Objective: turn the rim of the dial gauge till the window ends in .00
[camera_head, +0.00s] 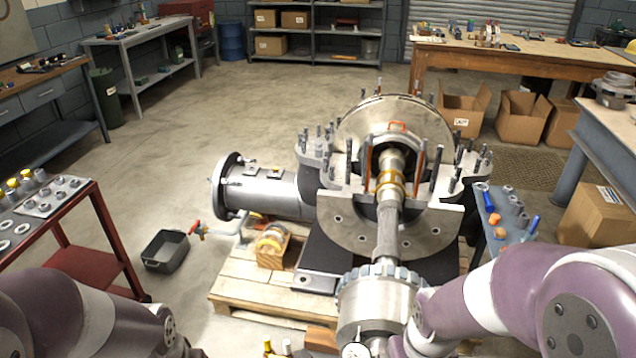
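A small round pale face with a dark rim (355,350) shows at the bottom edge, just in front of the toothed metal coupling. It may be the dial gauge, but it is cut off and I cannot read any window or digits on it. My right arm comes in from the right, and its forward end drops out of the picture close to the right of this face. My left arm comes in at the lower left and also leaves by the bottom edge. Neither gripper shows, so their hold and their fingertips are hidden.
The split casing (340,222) stands on a wooden pallet (235,288), with a shaft (388,228) running to the toothed coupling (375,305). A red cart (95,265) stands left, a blue-grey parts table (510,232) right. A black tray (165,250) lies on open floor.

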